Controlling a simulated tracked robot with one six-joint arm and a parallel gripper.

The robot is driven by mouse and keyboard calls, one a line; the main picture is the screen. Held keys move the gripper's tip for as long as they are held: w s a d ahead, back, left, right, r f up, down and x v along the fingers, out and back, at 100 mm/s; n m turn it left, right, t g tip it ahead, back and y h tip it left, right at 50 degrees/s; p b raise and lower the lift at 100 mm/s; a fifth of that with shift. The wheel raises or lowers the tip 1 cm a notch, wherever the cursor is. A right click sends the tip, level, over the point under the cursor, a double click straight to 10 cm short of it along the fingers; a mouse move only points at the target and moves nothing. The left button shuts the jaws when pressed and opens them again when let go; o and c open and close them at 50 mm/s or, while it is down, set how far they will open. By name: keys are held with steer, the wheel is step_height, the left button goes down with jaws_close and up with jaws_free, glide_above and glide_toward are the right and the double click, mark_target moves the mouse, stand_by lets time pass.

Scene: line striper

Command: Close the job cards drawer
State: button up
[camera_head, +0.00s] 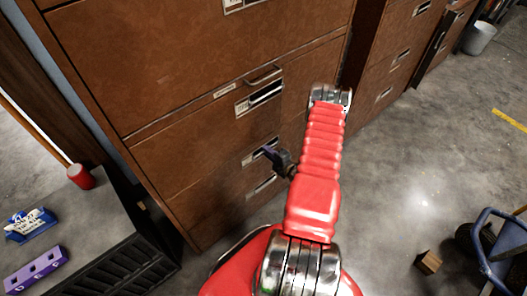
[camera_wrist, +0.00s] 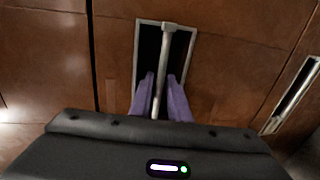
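A brown cabinet with stacked drawers fills the left and middle of the head view. My gripper (camera_head: 275,155) is at a lower drawer front (camera_head: 185,160), by its recessed metal handle (camera_head: 252,157). In the wrist view, my gripper's two purple fingers (camera_wrist: 161,82) stand apart on either side of the handle bar (camera_wrist: 164,62), with small gaps visible. The fingers point into the dark recess. An upper drawer has a handle (camera_head: 265,76) and a small label (camera_head: 224,90). No label is legible, so I cannot tell which drawer is the job cards drawer.
Another pull (camera_wrist: 293,95) shows at the right of the wrist view. A dark bench (camera_head: 110,235) at lower left holds a red can (camera_head: 81,176), a blue item and a purple block. Grey floor is open between.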

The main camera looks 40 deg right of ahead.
steer(key=s+r, duration=0.2)
steer(key=s, duration=1.1)
steer(key=shift+s+a+r, duration=0.3)
stand_by(0.5)
